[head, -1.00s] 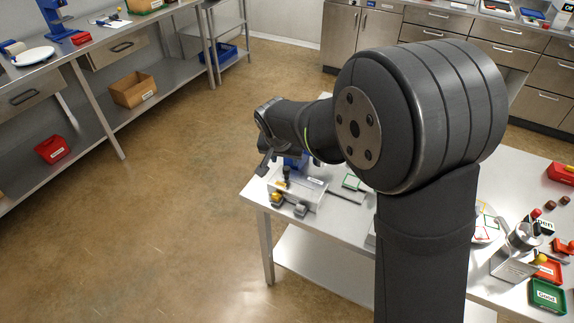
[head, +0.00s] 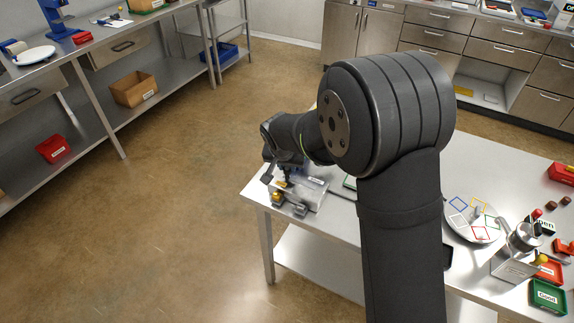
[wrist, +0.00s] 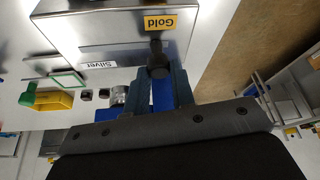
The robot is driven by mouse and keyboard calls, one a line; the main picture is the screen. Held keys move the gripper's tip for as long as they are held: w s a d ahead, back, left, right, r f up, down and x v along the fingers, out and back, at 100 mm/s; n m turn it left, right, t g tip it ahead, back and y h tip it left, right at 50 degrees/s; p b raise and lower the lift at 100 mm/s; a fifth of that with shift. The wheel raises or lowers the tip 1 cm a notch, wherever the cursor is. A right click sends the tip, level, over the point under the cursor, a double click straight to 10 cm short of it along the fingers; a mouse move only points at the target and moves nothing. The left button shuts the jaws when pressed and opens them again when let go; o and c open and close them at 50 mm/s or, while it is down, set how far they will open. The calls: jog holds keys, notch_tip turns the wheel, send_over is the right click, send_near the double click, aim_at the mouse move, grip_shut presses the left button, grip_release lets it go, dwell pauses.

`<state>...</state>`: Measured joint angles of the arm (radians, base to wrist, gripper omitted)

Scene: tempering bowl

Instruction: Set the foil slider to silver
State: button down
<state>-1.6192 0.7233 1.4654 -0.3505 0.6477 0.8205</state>
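The foil slider unit (wrist: 105,35) is a shiny metal box in the wrist view, with a yellow Gold label (wrist: 161,23) and a white Silver label (wrist: 99,65), both upside down. Its black knob (wrist: 157,58) stands close to the Gold label, to the right of Silver in this view. My gripper (wrist: 160,78) has its fingertips on either side of the knob's near end. A gap shows between the fingers. I cannot tell whether they touch the knob. In the head view the unit (head: 316,190) is partly hidden below my gripper (head: 284,178).
In the wrist view, a yellow and green piece (wrist: 50,99) and a green-edged frame (wrist: 66,80) lie left of the unit. In the head view a round plate (head: 458,231) with coloured squares stands right of my arm. Open floor lies left of the table.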

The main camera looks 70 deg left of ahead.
jog(key=w+d, duration=0.6)
dwell(0.3)
jog(key=c, duration=1.2)
grip_release()
jog(key=shift+w, duration=0.1)
jog(key=shift+s+d+r, duration=0.1)
jog(key=shift+s+r, duration=0.15)
jog(key=shift+r, duration=0.3)
jog(key=v, duration=1.6)
jog(key=shift+r, duration=0.2)
jog(key=shift+w, duration=0.15)
